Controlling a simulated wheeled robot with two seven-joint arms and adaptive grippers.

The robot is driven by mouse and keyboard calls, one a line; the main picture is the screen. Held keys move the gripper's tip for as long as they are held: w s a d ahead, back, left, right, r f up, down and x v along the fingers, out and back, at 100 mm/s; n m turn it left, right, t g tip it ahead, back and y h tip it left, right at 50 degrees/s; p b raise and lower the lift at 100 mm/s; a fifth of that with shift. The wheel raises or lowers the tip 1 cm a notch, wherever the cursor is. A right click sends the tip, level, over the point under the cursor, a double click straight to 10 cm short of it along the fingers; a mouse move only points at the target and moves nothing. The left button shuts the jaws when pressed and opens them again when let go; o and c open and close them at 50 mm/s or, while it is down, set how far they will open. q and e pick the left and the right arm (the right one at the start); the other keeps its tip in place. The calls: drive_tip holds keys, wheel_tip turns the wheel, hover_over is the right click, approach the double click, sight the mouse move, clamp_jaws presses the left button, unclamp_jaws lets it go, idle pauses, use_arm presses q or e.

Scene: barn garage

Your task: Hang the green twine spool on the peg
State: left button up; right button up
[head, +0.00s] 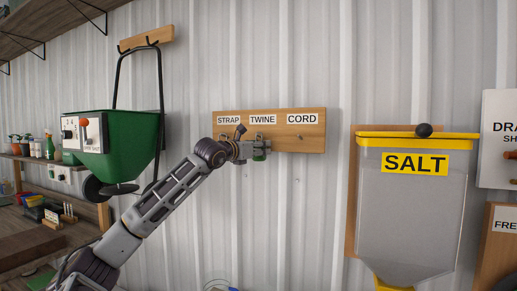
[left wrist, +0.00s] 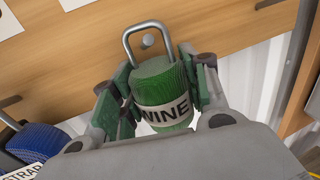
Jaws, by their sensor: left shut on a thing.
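The green twine spool (left wrist: 158,82) has a white label ending in "WINE" and a metal loop on top. My left gripper (left wrist: 162,90) is shut on it, with a finger on each side. In the left wrist view a round metal peg (left wrist: 148,41) shows inside the loop's outline. I cannot tell whether the loop is around the peg or just in front of it. In the head view my left gripper (head: 255,150) and the green spool (head: 260,154) are at the wooden board (head: 318,142), below the TWINE label (head: 263,119). My right gripper is not in view.
A blue strap spool (left wrist: 38,142) with a metal loop is close beside my left gripper. A bare peg (head: 299,137) is under the CORD label. A green spreader (head: 130,140) hangs at left; a salt bin (head: 410,220) is at right.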

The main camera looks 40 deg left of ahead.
use_arm(q)
drive_tip(key=shift+w+f, duration=0.1)
drive_tip(key=shift+f, duration=0.25)
drive_tip(key=o, duration=1)
drive_tip(key=shift+o, duration=0.6)
drive_tip(key=shift+w, duration=0.2)
drive_tip(key=shift+s+a, duration=0.2)
drive_tip(key=shift+s, duration=0.05)
drive_tip(key=shift+s+a, duration=0.1)
drive_tip(key=shift+s, duration=0.15)
drive_tip(key=shift+s+d, duration=0.35)
drive_tip(key=shift+s, duration=0.55)
drive_tip(key=shift+s+d, duration=0.1)
drive_tip(key=shift+s, duration=0.2)
drive_tip(key=shift+s, duration=0.85)
drive_tip(key=shift+s, duration=1.25)
